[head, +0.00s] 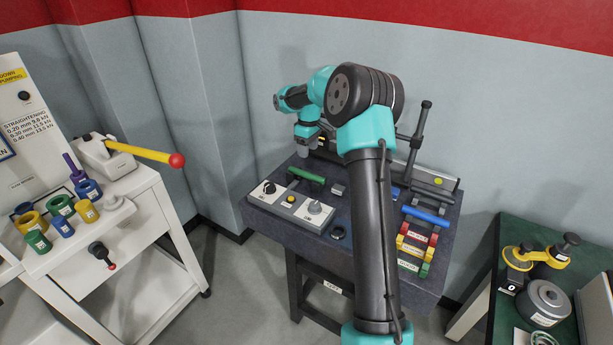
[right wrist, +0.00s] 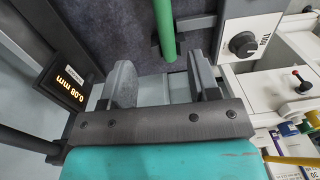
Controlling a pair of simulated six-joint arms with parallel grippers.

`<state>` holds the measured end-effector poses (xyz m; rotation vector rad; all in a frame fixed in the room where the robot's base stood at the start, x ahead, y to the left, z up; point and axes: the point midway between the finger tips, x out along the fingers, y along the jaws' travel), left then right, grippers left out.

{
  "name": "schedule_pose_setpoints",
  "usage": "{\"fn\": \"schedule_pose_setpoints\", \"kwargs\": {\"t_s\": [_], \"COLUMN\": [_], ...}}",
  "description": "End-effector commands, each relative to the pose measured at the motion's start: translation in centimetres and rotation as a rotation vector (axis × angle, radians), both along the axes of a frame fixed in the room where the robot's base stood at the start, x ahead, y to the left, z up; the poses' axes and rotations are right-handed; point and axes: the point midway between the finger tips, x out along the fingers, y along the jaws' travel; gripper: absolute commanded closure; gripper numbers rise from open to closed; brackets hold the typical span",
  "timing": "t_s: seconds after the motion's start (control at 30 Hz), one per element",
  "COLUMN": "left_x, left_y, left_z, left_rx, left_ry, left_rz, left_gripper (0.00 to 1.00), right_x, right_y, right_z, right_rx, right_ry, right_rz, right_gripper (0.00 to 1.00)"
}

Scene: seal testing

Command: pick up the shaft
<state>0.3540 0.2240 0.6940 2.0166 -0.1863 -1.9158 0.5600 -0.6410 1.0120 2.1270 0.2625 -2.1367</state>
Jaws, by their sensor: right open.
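A green shaft (head: 306,174) lies across the rear left of the dark bench, behind the grey control box. In the right wrist view the green shaft (right wrist: 165,30) lies ahead of the fingertips, in line with the gap between them. My right gripper (head: 304,150) points down above the bench, close behind the green shaft. Its two fingers (right wrist: 163,78) are spread with nothing between them. A blue shaft (head: 427,216) lies at the right of the bench. The task does not say which shaft. My left gripper is not in view.
The control box (head: 290,206) with knobs stands at the bench's front left. A rack of coloured blocks (head: 415,248) is at the right. A display (right wrist: 70,88) reads 0.08 mm. A white cart (head: 120,215) with coloured rings stands left; a green table (head: 550,240) stands right.

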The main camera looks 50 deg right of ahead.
Motion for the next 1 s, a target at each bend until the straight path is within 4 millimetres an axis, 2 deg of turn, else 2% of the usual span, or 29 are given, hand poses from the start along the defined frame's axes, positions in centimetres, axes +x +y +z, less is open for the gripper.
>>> {"fn": "schedule_pose_setpoints", "kwargs": {"t_s": [0.1,0.3,0.77,1.0], "left_x": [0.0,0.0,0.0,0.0], "left_y": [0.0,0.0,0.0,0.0], "left_z": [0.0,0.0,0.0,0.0], "left_rx": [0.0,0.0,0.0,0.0], "left_ry": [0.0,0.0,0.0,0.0], "left_rz": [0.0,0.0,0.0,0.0], "left_gripper": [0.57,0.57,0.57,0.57], "right_x": [-0.1,-0.1,-0.1,-0.2], "right_y": [0.1,0.2,0.3,1.0], "right_z": [-2.2,-4.6,-5.3,-8.1], "right_rx": [0.002,0.002,0.001,0.002], "right_ry": [0.004,0.001,0.0,0.002], "right_rz": [0.0,-0.001,-0.001,0.0], "right_gripper": [0.44,0.44,0.44,0.44]}}
